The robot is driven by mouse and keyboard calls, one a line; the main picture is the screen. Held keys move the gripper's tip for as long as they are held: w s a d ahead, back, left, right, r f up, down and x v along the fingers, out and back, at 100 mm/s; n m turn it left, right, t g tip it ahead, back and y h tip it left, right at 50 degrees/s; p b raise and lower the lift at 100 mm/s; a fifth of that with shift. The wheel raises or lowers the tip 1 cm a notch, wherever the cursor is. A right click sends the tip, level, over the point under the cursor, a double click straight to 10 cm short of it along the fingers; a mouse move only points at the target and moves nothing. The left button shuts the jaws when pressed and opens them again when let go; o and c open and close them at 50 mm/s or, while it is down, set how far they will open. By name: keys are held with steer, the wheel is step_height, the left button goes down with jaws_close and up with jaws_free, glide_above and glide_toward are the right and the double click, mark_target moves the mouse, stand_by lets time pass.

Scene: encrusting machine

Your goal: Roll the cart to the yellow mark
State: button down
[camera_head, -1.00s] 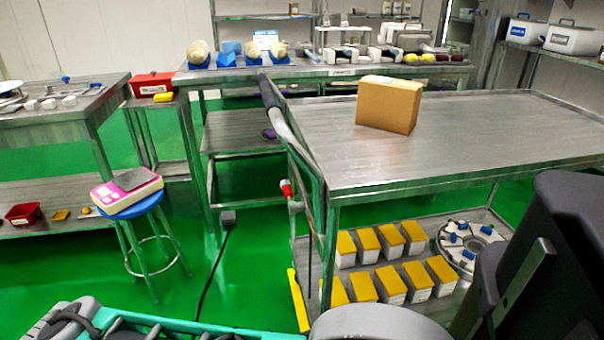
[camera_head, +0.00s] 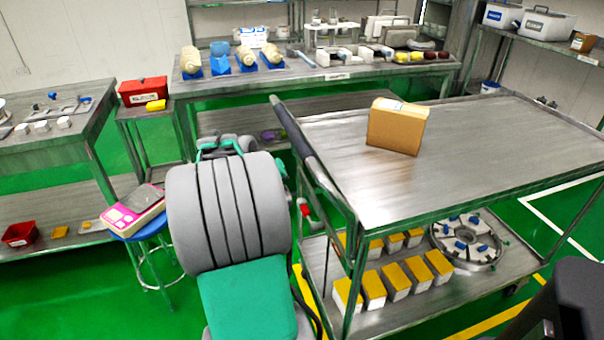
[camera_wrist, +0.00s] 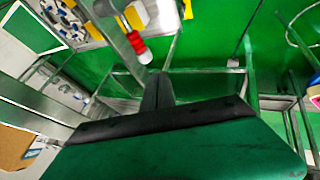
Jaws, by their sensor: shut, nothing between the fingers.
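The steel cart (camera_head: 460,150) stands at the right in the head view, with a box on its top and its dark push handle (camera_head: 290,130) at the left end. A red-gripped lever (camera_head: 304,207) is below the handle; it also shows in the wrist view (camera_wrist: 137,44). Yellow floor marking shows in front of the cart (camera_head: 485,326) and by its near left leg (camera_head: 303,288). My gripper (camera_wrist: 157,78) is shut and empty, pointing towards the cart's handle end; its distance from the lever is unclear. In the head view my arm mostly hides it.
A cardboard box (camera_head: 397,126) is on the cart; yellow-topped blocks (camera_head: 396,280) and a round fixture (camera_head: 466,241) sit on its lower shelf. A stool (camera_head: 152,232) with a scale (camera_head: 134,208) stands left of my arm. A long bench (camera_head: 300,75) is behind. Green floor is open at right.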

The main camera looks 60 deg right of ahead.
steer(key=s+d+f+b, duration=0.2)
steer(key=s+d+f, duration=0.1)
steer(key=d+f, duration=0.4)
steer(key=shift+d+m+g, duration=0.3)
steer(key=shift+d+g, duration=0.1)
steer(key=shift+d, duration=0.5)
